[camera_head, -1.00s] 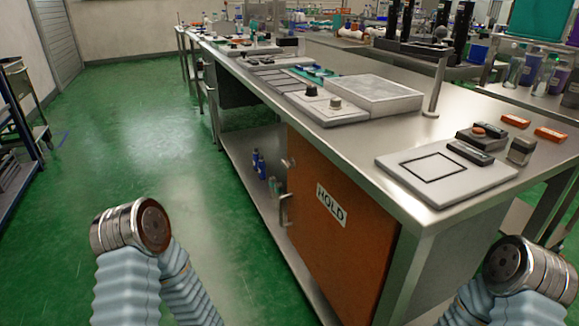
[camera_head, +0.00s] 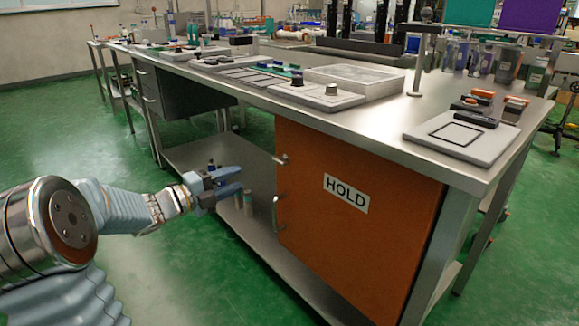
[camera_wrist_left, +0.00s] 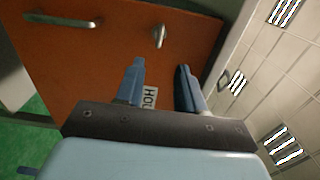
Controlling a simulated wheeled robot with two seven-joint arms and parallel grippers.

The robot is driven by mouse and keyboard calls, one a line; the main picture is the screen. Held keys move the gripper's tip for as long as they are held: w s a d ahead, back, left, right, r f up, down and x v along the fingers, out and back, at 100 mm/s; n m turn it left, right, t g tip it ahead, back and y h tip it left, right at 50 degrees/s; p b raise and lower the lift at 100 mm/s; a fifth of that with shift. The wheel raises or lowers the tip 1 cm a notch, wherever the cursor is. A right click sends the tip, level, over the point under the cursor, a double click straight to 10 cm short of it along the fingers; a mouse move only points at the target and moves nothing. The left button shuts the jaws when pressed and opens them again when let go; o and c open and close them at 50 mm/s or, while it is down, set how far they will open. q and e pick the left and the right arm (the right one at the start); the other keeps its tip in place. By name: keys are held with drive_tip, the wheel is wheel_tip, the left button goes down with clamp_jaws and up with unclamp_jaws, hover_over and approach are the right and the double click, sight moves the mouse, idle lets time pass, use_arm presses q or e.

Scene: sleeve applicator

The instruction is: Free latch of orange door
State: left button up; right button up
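The orange door (camera_head: 345,215) with a "HOLD" label (camera_head: 346,194) is closed under the bench. A small metal latch (camera_head: 281,159) sits near its upper left edge, above a metal bar handle (camera_head: 277,212). My left gripper (camera_head: 237,179) is open and empty, left of the door and apart from it. In the left wrist view, the orange door (camera_wrist_left: 105,55) fills much of the picture. The latch (camera_wrist_left: 159,36) appears just beyond the gap between the open fingers (camera_wrist_left: 160,65), and the handle (camera_wrist_left: 60,20) is at upper left. My right gripper is out of view.
The steel bench top (camera_head: 385,140) overhangs the door and carries trays and small devices. The green floor (camera_head: 180,265) in front is clear.

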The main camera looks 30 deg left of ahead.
sight(277, 162)
use_arm(q)
drive_tip(key=x, duration=1.3)
drive_tip(key=shift+w+p, duration=0.2)
drive_tip(key=shift+p, duration=0.2)
drive_tip(key=shift+c, duration=0.4)
clamp_jaws()
